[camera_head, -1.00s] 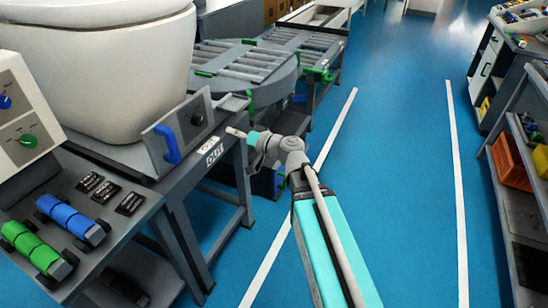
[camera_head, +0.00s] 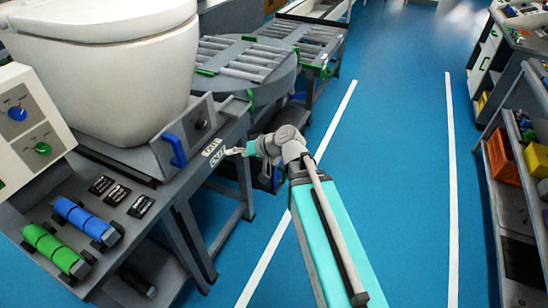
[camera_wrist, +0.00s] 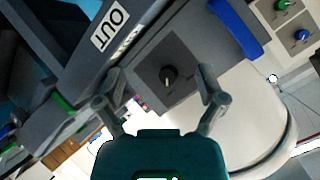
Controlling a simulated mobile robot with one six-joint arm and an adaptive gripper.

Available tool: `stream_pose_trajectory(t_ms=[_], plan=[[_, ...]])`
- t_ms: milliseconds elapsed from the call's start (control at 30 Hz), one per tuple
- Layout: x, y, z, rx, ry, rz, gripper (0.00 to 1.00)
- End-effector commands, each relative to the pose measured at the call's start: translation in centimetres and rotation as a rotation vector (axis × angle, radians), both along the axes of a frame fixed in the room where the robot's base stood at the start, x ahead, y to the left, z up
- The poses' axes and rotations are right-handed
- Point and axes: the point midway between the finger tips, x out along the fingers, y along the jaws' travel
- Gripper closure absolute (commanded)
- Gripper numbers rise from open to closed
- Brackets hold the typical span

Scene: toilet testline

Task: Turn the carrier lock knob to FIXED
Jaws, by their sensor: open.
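The carrier lock knob is a small dark round knob (camera_wrist: 169,77) with a light pointer mark, on a grey square plate (camera_wrist: 182,55). In the head view the knob (camera_head: 201,124) is on the plate's upright face, right of a blue handle (camera_head: 177,150) and below the white toilet (camera_head: 115,75). My gripper (camera_wrist: 161,72) is open and empty, with the knob framed between its fingers in the wrist view. In the head view my gripper (camera_head: 230,151) is right of and below the knob, apart from it. No FIXED marking is readable.
An OUT label (camera_wrist: 110,30) is on the bench edge beside the plate. A panel with blue and green knobs (camera_head: 30,130) stands at left. A roller conveyor (camera_head: 245,62) is behind. The blue floor at right is clear.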

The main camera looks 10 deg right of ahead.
Motion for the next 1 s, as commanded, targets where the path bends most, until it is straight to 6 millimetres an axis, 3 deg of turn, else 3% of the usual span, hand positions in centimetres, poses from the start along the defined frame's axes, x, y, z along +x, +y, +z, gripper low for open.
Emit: stream_pose_trajectory(t_ms=[467,1000], plan=[[-3.0,-2.1,0.1,-0.223,0.182,0.013,0.11],[-6.5,-6.1,0.9,-0.489,0.389,-0.038,0.11]])
